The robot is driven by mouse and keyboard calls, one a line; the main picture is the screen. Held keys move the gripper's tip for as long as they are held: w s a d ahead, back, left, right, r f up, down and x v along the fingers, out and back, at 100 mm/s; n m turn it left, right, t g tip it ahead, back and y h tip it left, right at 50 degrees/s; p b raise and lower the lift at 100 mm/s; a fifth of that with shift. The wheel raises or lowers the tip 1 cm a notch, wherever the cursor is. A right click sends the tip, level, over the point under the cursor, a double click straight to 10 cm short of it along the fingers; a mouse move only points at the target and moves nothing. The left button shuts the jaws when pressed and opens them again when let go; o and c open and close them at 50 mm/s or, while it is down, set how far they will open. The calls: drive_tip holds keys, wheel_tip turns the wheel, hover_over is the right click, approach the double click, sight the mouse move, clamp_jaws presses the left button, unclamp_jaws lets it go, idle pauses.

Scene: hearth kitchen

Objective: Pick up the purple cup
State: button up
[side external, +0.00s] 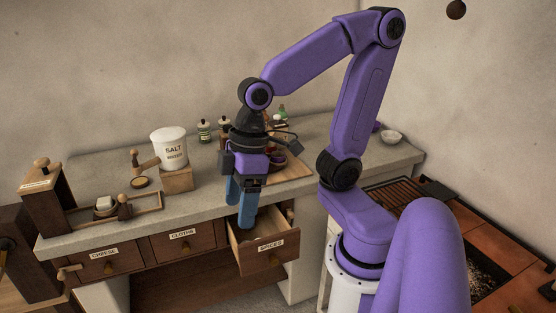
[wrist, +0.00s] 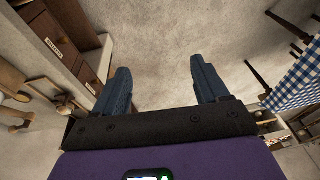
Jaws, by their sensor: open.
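My gripper (side external: 240,218) points down in front of the counter, with its blue fingers over or in front of the open spices drawer; I cannot tell which. In the wrist view, my gripper (wrist: 160,66) has its fingers wide apart with nothing between them. A dark purple-red round vessel (side external: 277,160) stands on a wooden tray behind my gripper in the side view, partly hidden. A small purple thing (side external: 377,126) shows at the back beside my arm. I cannot tell which of these is the purple cup. No cup is clear in the wrist view.
The spices drawer (side external: 268,258) sticks out from the counter. A white salt crock (side external: 168,143) stands near a wooden block (side external: 177,180). Small bottles (side external: 205,131) stand at the back. A white bowl (side external: 391,137) is at right. The wrist view shows bare floor (wrist: 170,30) and a checked cloth (wrist: 295,83).

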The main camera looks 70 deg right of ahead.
drive_tip(key=w+d+m+t, duration=0.3)
drive_tip(key=w+d+m, duration=0.1)
drive_tip(key=w, duration=0.5)
drive_tip(key=w+d+m+t, duration=0.2)
drive_tip(key=w+d+m, duration=0.2)
drive_tip(key=w, duration=0.5)
drive_tip(key=w+d+m+t+h, duration=0.2)
drive_tip(key=w+d+m+h, duration=0.1)
drive_tip(key=d, duration=0.7)
drive_tip(key=w+d+m+t+h, duration=0.1)
drive_tip(key=w+d+m+h, duration=0.25)
drive_tip(key=d, duration=0.55)
drive_tip(key=s+d+m+g+h, duration=0.2)
drive_tip(key=s+d+m+h, duration=0.3)
drive_tip(key=d, duration=0.7)
drive_tip(key=s+d+m+g+h, duration=0.25)
drive_tip(key=s+d, duration=0.45)
drive_tip(key=d, duration=0.4)
approach(278, 154)
drive_tip(key=shift+s+a+r+m+t, duration=0.15)
drive_tip(key=shift+s+a, duration=0.05)
drive_tip(key=shift+a, duration=0.25)
drive_tip(key=shift+s+a+r+m+t, duration=0.15)
drive_tip(key=shift+s+a, duration=0.1)
drive_tip(key=shift+a, duration=0.15)
drive_tip(key=shift+w+d+f, duration=0.1)
drive_tip(key=shift+d+f, duration=0.15)
drive_tip(key=shift+f, duration=0.1)
drive_tip(key=shift+x, duration=3.45)
